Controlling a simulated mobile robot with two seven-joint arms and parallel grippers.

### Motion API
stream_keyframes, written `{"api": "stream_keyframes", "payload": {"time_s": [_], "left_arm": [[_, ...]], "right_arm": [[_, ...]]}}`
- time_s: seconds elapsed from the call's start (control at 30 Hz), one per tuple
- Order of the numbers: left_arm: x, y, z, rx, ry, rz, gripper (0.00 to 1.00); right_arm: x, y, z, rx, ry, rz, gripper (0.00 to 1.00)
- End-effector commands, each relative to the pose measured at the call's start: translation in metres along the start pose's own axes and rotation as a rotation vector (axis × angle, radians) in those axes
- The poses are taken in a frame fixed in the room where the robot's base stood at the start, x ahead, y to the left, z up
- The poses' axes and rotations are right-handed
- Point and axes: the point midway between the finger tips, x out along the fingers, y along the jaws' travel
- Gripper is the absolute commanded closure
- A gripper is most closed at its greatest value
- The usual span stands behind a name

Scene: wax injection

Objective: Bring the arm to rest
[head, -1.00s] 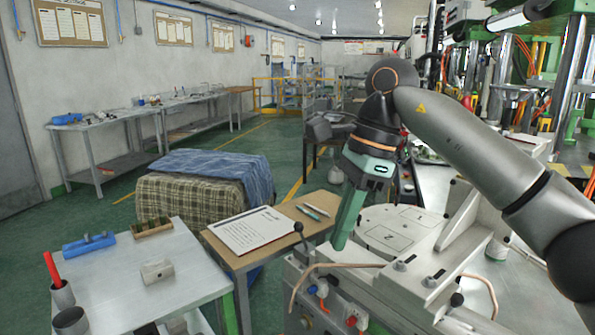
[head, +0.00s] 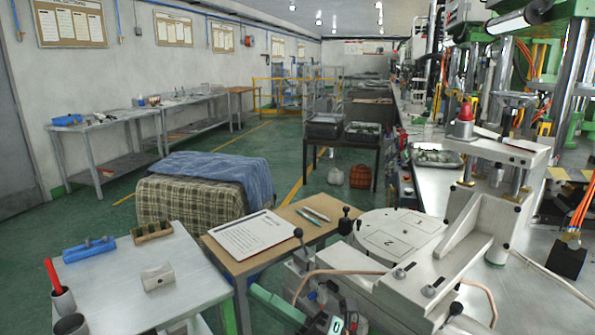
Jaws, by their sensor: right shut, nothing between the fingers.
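My right gripper (head: 262,292) shows at the bottom edge of the head view, low in front of the machine and just right of the metal table. Its green fingers point left and are shut with nothing between them. Most of the right arm is out of the frame. My left gripper is not in view.
The injection machine (head: 455,275) with its round plate (head: 395,232) stands at the right. A small desk (head: 290,213) holds a paper sheet (head: 250,233) and pens. The metal table (head: 190,265) at left holds a blue tool (head: 88,248), a metal block (head: 158,276) and cups.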

Motion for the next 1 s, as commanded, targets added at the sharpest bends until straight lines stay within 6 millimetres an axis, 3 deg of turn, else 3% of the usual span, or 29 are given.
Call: {"api": "stream_keyframes", "payload": {"time_s": [0.2,0.33,0.47,0.6,0.7,0.8,1.0], "left_arm": [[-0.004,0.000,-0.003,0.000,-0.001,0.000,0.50],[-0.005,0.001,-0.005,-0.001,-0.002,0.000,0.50],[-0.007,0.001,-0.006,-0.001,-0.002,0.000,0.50],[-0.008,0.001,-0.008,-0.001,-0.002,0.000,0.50],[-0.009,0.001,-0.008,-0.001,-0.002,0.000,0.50],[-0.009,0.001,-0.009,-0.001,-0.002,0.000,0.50],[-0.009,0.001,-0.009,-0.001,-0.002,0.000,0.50]], "right_arm": [[-0.096,-0.055,0.032,0.456,-0.515,0.011,1.00],[-0.172,-0.096,0.029,0.715,-0.818,0.003,1.00],[-0.255,-0.137,0.001,0.966,-1.123,-0.012,1.00],[-0.335,-0.167,-0.051,1.198,-1.417,-0.028,1.00],[-0.375,-0.178,-0.086,1.315,-1.575,-0.038,1.00],[-0.401,-0.184,-0.113,1.389,-1.682,-0.047,1.00],[-0.417,-0.186,-0.132,1.439,-1.753,-0.052,1.00]]}}
